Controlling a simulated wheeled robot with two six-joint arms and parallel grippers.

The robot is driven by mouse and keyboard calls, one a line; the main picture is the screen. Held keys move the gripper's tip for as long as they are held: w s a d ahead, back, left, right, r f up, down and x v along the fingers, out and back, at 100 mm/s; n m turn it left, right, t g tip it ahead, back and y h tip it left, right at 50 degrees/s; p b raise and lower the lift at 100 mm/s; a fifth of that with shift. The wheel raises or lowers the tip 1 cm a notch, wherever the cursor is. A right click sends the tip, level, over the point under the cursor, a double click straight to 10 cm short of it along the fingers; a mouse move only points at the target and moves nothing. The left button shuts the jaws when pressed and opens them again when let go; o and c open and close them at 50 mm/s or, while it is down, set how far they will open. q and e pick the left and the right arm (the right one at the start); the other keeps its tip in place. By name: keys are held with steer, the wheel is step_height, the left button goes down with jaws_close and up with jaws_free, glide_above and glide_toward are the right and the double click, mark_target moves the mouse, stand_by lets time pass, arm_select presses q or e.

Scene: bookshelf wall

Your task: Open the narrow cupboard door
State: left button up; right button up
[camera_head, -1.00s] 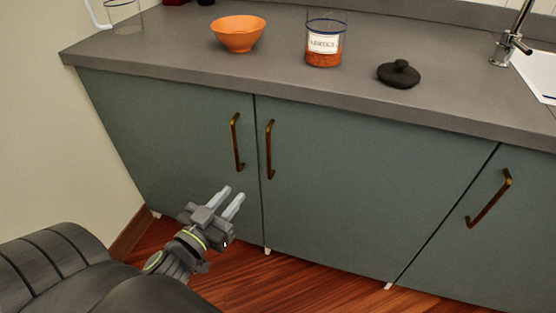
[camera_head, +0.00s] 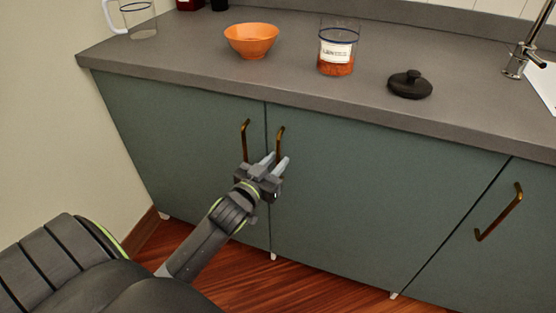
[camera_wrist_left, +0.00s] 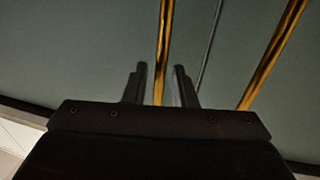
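The narrow cupboard door (camera_head: 180,140) is the grey-green left door, closed flush with the wider door (camera_head: 350,190). The lower part of the handle is hidden by the gripper in the head view. My right gripper is not in view.
A third door handle (camera_head: 499,213) is farther right. The countertop (camera_head: 190,55) overhangs above, holding an orange bowl (camera_head: 251,41), a jar (camera_head: 337,52) and a black lid (camera_head: 410,84).

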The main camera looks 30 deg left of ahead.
arm_select(q)
steer(key=shift+w, duration=0.7)
steer(key=shift+c, duration=0.3)
jaws_close()
